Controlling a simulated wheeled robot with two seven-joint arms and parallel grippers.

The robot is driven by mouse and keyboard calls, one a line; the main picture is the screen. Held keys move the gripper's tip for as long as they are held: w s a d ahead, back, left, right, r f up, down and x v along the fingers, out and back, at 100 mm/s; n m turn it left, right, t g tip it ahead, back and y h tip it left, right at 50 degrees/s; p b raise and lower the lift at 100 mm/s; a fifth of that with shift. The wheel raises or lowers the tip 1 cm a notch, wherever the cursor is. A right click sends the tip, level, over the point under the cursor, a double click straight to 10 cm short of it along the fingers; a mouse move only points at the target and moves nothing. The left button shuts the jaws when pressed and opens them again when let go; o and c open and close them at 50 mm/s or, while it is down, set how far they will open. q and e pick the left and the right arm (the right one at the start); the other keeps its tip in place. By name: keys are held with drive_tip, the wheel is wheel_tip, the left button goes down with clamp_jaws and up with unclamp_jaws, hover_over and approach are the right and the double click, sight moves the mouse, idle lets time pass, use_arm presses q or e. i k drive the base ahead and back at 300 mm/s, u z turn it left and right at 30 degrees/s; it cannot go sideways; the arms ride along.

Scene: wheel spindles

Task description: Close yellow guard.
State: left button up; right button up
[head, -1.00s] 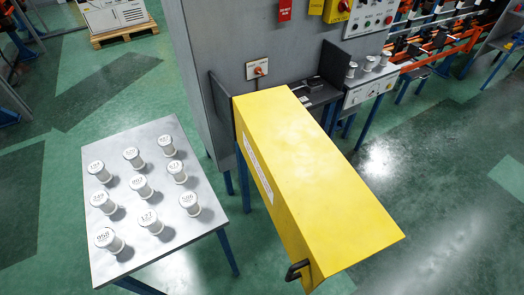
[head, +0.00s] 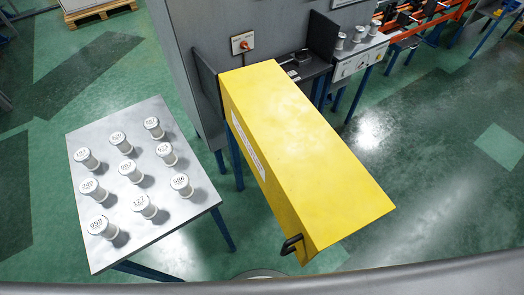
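The yellow guard (head: 300,150) is a long box-like cover with a white label strip on its left side. It sticks out toward me from the grey machine (head: 260,25), sloping down to its near end. A black handle (head: 291,244) is at its lower near corner. The guard hides part of the dark machine bed behind it. Neither of my grippers shows in the head view.
A grey table (head: 85,250) with several white numbered spindles (head: 143,206) stands left of the guard. A side shelf with more spindles (head: 358,34) is at the back right. Green floor (head: 430,130) is open to the right. A grey curved edge crosses the bottom.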

sight(319, 192)
drive_tip(key=z, duration=0.8)
drive_tip(key=k, duration=1.15)
drive_tip(key=u, duration=0.5)
